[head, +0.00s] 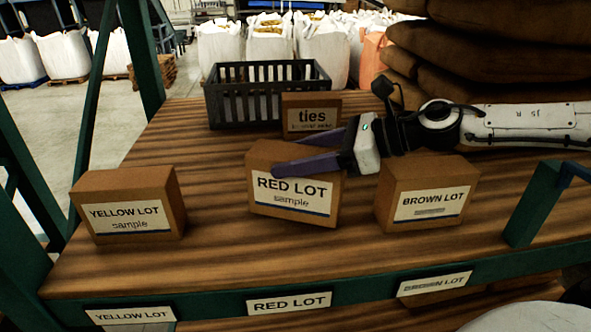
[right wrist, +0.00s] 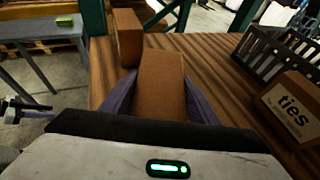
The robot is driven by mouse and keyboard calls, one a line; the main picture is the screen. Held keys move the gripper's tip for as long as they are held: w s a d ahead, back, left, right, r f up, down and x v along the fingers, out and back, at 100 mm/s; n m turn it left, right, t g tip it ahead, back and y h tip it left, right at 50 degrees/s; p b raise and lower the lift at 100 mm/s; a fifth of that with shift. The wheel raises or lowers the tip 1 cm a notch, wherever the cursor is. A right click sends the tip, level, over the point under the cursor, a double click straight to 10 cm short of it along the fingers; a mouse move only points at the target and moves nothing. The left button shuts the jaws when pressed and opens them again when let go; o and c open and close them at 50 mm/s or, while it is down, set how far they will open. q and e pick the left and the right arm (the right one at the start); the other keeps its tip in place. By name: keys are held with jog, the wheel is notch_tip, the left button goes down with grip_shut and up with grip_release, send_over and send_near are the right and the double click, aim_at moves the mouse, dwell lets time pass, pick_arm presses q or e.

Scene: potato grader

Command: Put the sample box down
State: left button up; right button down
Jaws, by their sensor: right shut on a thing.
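The brown sample box labelled RED LOT (head: 292,195) is in the middle of the wooden top, slightly tilted in the head view. My right gripper (head: 300,156) reaches in from the right, its purple fingers shut on this box. In the right wrist view the box (right wrist: 162,85) sits between both fingers. Whether its underside touches the wood, I cannot tell. The YELLOW LOT box (head: 128,205) stands to its left and the BROWN LOT box (head: 427,195) close to its right. A RED LOT label (head: 289,302) is on the front edge below.
A ties box (head: 311,115) stands behind the red lot box, in front of a dark slatted crate (head: 268,92). Stacked sacks (head: 490,50) are at the back right. Green frame posts (head: 143,55) border the wooden top (head: 190,145). Bare wood lies between the yellow and red boxes.

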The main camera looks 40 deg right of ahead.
jog(key=shift+w+f, duration=0.1)
jog(key=shift+f, duration=1.05)
jog(key=shift+f+b, duration=0.15)
jog(key=shift+b, duration=0.15)
jog(key=c, duration=1.1)
grip_release()
jog(key=shift+f, duration=0.2)
jog(key=o, duration=0.4)
jog(key=shift+r, duration=0.15)
